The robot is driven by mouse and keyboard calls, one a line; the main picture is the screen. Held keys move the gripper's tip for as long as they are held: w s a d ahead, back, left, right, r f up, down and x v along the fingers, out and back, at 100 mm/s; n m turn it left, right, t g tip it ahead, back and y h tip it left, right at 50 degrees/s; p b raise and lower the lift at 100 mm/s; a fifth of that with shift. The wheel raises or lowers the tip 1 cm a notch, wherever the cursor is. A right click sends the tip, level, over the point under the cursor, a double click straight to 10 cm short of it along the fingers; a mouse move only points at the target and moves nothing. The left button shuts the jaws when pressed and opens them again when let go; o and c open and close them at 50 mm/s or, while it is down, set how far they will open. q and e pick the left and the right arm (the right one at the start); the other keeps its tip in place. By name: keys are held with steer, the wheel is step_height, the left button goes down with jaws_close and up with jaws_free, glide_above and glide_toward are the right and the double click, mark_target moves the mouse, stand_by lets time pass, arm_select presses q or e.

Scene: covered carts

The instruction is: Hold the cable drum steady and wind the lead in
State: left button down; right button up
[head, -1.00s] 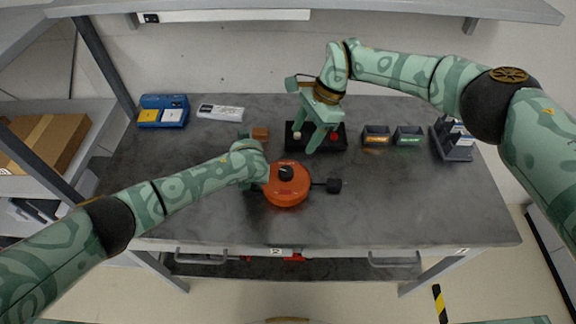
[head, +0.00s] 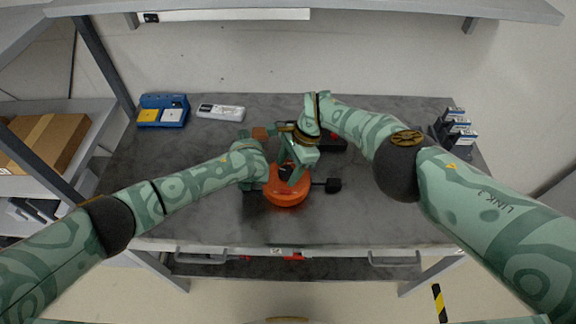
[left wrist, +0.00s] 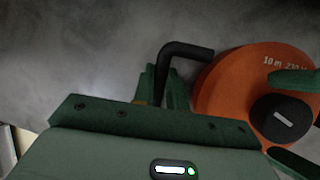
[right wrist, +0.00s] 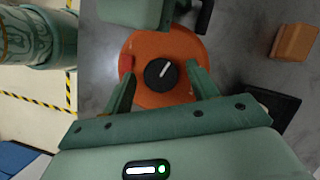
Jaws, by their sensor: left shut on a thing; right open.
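The orange cable drum (head: 286,194) lies flat on the grey table, a black knob on its top. The drum (left wrist: 228,90) also shows in the left wrist view, with a black bent handle (left wrist: 192,50) at its side. My left gripper (left wrist: 165,85) is shut on this handle. My right gripper (head: 290,172) is over the drum, open, its fingers on either side of the knob (right wrist: 161,74), with gaps visible in the right wrist view. A black plug-like end (head: 333,185) of the lead lies right of the drum.
A blue case (head: 163,110) and a white device (head: 221,112) stand at the back left. An orange-brown block (head: 260,133) and a black tray (head: 333,142) sit behind the drum. A rack (head: 456,130) stands back right. The table's front is clear.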

steer(key=c, duration=1)
steer(key=shift+d+f+m, duration=0.1)
steer(key=shift+m, duration=0.2)
steer(key=m+t, duration=0.1)
steer(key=m, duration=0.2)
steer(key=m+t, duration=0.1)
steer(key=m, duration=0.2)
steer(key=shift+s+t, duration=0.15)
steer(key=shift+t, duration=0.25)
steer(key=m+t, duration=0.1)
steer(key=m, duration=0.3)
steer(key=shift+s, duration=0.1)
steer(key=shift+s+m+t+h, duration=0.1)
steer(key=shift+m+t+h, duration=0.45)
steer(key=shift+m, duration=1.05)
